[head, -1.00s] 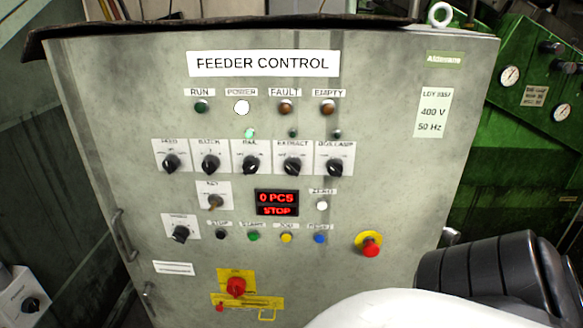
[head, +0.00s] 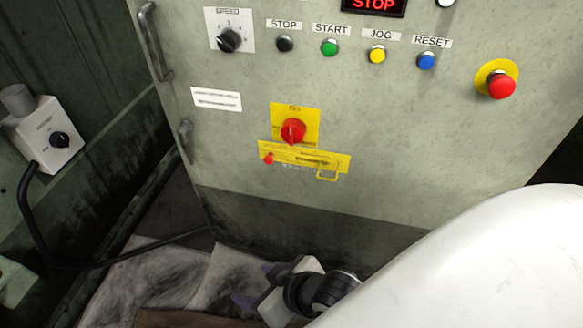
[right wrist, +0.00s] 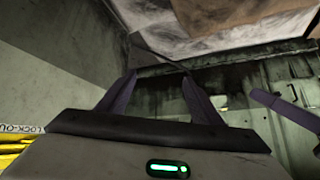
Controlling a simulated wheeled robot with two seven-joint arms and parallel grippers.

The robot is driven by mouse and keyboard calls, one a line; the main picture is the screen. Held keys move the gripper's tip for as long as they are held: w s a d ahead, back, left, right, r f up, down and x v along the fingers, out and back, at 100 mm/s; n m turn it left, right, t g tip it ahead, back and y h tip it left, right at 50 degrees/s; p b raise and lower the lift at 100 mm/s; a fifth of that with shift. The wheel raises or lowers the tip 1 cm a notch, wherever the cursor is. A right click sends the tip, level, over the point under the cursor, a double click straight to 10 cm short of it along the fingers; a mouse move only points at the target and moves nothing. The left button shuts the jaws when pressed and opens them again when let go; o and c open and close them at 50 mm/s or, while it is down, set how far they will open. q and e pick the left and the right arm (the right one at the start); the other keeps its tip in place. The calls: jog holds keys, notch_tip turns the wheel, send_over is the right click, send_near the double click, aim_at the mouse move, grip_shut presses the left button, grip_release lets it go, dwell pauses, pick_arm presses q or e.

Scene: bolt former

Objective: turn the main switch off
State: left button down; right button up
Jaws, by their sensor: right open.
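The main switch (head: 292,131) is a red rotary knob on a yellow plate low on the grey cabinet, its grip roughly upright. The small label above it is too blurred to read surely. My right gripper (head: 256,286) is below the switch, clear of it, with purple fingers apart and nothing between them. In the right wrist view its open fingers (right wrist: 158,90) point along the cabinet, and yellow lock-out plate (right wrist: 14,148) shows at the left edge. A purple finger-like piece (right wrist: 285,108) at the right of that view looks like part of my left gripper.
A yellow hasp (head: 328,173) and small red piece (head: 268,158) sit just below the knob. A red emergency button (head: 501,87) and several push buttons are above. A door handle (head: 152,42) projects at left. A switch box (head: 45,135) with cable stands further left.

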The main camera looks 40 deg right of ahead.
notch_tip(320, 180, down, 4)
jog(key=w+r+h+b, duration=0.1)
jog(key=w+h+b, duration=0.15)
jog(key=b, duration=0.25)
jog(key=m+t+h, duration=0.5)
jog(key=m+h, duration=0.8)
send_near(292, 137)
pick_arm(q)
jog(key=d+f+b, duration=0.1)
jog(key=d+f+h+b, duration=0.1)
jog(key=d, duration=0.1)
jog(key=shift+f+m+h, duration=0.2)
jog(key=shift+m+h, duration=0.1)
pick_arm(e)
jog(key=x, duration=0.9)
jog(key=shift+f, duration=0.1)
jog(key=c, duration=1.1)
pick_arm(q)
jog(key=shift+t, duration=0.3)
pick_arm(e)
jog(key=shift+o, duration=0.2)
